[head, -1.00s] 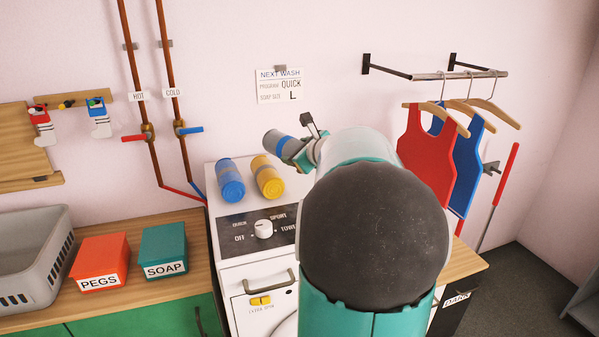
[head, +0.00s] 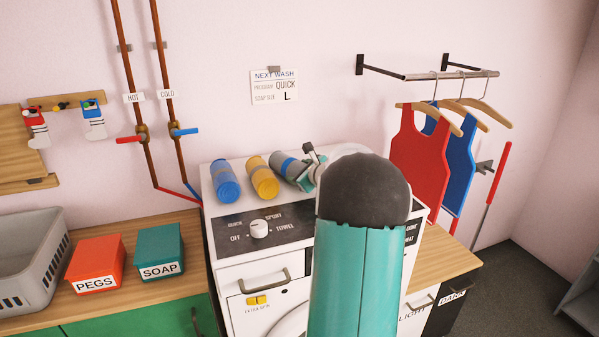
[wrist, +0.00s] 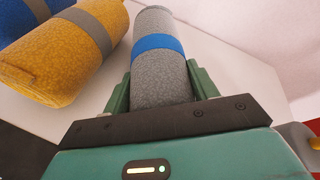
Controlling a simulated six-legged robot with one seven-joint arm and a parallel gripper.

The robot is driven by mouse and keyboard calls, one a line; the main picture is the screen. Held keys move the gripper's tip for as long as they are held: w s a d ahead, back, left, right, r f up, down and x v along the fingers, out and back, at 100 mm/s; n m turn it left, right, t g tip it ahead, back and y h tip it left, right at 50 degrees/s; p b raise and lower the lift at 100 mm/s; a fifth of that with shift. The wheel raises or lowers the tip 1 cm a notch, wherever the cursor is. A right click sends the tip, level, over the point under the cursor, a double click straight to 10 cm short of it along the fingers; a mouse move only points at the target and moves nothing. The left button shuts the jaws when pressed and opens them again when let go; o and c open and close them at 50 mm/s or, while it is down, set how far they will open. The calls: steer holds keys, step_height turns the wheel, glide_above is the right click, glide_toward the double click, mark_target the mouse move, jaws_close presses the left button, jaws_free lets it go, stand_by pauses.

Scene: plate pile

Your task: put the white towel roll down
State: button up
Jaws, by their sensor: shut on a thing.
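The towel roll in my gripper looks pale grey with a blue band (head: 281,165); it also shows in the wrist view (wrist: 158,77). My gripper (head: 304,171) is shut around it, with a green finger on each side in the wrist view (wrist: 158,88). The roll lies at a slant over the back of the white washing machine top (head: 237,210), right of the yellow roll. I cannot tell whether it touches the top. The yellow roll with a grey band (head: 262,178) and the blue roll with a grey band (head: 225,181) lie side by side on the top.
The machine's dial (head: 259,229) is on the sloped front panel. A red box marked PEGS (head: 96,265), a teal SOAP box (head: 155,250) and a grey basket (head: 35,262) stand on the left counter. Red and blue vests (head: 418,150) hang at right.

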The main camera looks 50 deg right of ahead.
steer(key=o, duration=0.6)
steer(key=shift+f, duration=0.15)
steer(key=o, duration=0.5)
